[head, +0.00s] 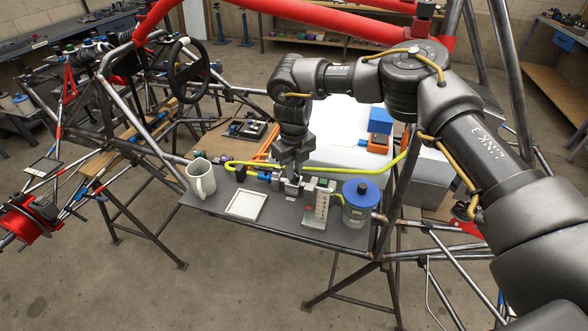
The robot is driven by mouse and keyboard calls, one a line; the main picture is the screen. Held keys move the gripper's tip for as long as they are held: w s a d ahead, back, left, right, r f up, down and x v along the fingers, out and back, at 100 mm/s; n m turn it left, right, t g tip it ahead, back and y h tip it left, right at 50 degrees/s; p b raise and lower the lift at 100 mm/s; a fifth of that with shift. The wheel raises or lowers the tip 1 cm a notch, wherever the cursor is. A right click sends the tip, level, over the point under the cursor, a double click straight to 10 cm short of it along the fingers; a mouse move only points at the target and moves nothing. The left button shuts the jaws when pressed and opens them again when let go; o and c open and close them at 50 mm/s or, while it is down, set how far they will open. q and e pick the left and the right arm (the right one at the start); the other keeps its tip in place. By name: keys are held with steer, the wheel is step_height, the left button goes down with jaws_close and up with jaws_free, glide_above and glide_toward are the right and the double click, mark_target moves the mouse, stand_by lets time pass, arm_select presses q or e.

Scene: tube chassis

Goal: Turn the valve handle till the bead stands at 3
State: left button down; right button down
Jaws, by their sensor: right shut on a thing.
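A small valve block (292,187) with metal and green parts sits on the dark grey work plate (283,222). My right gripper (291,172) reaches down onto it from above and is shut on the valve handle, which is mostly hidden by the fingers. Just right of the valve stands a white scale plate (321,206) with small dark marks and a red spot near its lower left. The bead and the number it stands at are too small to tell. My left gripper is not in view.
A blue-lidded jar (361,203) stands at the plate's right end. A white mug (201,178) and a shallow white tray (245,205) are on the left. A yellow hose (350,169) runs behind the valve. Chassis tubes (399,190) rise close on the right.

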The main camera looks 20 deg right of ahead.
steer(key=shift+w+r, duration=0.1)
stand_by(0.3)
steer(key=c, duration=1.4)
jaws_free()
step_height(320, 180, up, 11)
steer(key=b, duration=0.2)
